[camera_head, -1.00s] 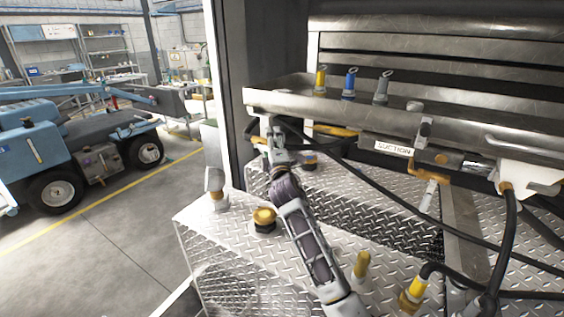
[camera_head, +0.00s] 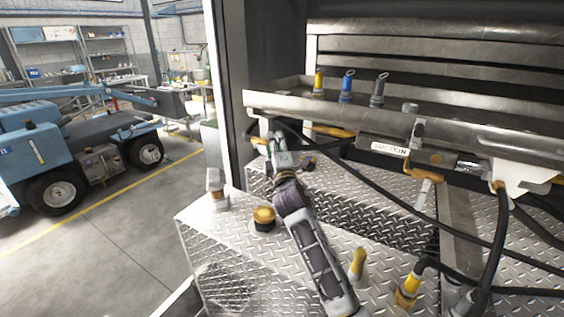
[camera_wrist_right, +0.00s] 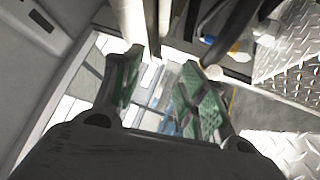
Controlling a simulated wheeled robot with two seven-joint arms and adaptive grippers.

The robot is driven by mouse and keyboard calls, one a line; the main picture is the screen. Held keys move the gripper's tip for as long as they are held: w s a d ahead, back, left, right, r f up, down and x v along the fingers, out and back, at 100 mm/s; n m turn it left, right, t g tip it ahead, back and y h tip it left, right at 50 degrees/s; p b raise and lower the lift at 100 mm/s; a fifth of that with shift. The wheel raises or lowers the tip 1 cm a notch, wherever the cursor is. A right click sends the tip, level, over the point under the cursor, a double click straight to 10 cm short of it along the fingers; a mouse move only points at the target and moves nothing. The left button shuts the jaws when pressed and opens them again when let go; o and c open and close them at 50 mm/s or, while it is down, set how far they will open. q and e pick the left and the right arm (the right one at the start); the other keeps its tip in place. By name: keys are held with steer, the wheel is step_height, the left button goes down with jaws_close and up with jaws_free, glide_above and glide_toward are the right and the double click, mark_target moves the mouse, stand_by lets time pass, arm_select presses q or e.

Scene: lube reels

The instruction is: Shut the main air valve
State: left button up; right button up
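My right gripper (camera_head: 290,160) is under the left end of the metal tray, beside hoses and fittings. In the right wrist view its two green-padded fingers (camera_wrist_right: 160,90) stand apart with nothing clearly held between them. Pale pipes (camera_wrist_right: 132,22) run just beyond the fingertips. I cannot tell for sure which part is the main air valve. A yellow handle (camera_head: 258,140) shows under the tray's left end, just left of the gripper. A longer yellow lever (camera_head: 332,131) lies under the tray to the right. My left gripper is not in view.
The metal tray (camera_head: 285,105) carries yellow, blue and grey nozzles. A valve labelled SUCTION (camera_head: 390,148) and black hoses (camera_head: 370,180) are on the right. A yellow-topped cap (camera_head: 264,216) stands on the diamond-plate surface (camera_head: 215,230). Open floor lies at left, by a blue vehicle (camera_head: 40,150).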

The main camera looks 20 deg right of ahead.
steer(key=d+v, duration=0.1)
steer(key=v, duration=0.7)
steer(key=shift+s+a, duration=0.15)
steer(key=shift+a, duration=0.15)
stand_by(1.0)
steer(key=shift+r, duration=0.15)
stand_by(0.8)
